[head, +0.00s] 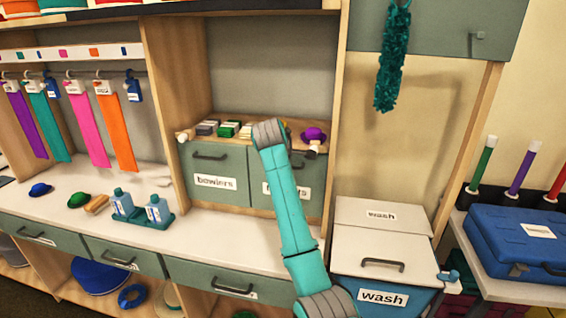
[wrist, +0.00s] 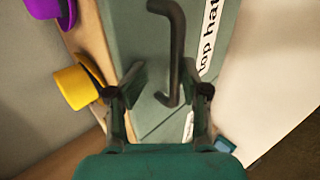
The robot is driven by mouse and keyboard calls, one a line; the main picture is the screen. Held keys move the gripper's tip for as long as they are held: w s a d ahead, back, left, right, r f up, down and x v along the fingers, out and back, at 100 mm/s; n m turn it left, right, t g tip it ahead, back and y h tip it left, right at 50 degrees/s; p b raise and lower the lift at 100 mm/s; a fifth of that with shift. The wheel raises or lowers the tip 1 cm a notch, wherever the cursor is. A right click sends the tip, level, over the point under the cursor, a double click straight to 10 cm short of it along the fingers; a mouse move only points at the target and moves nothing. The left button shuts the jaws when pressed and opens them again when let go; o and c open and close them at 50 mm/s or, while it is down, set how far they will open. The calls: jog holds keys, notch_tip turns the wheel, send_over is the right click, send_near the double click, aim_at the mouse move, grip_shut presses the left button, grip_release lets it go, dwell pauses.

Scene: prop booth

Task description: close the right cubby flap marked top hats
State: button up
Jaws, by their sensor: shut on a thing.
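The right cubby flap (head: 313,206) is a grey-green panel in the middle of the shelf unit, right of the bowlers flap. It looks upright and about level with that flap, but my arm covers much of it, so I cannot tell if it is fully flush. In the wrist view the flap (wrist: 150,40) shows its "top hats" label (wrist: 208,45) and dark bar handle (wrist: 178,45). My gripper (wrist: 168,88) is shut on the lower end of this handle. In the head view my fingers are mostly hidden.
The bowlers flap (head: 220,170) looks shut. Small hats and boxes stand on the ledge above, with a purple hat (head: 314,134) near my wrist. A yellow hat (wrist: 75,85) is close to my left finger. The wash bin (head: 385,250) stands at lower right.

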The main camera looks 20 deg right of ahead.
jog(key=v, duration=1.2)
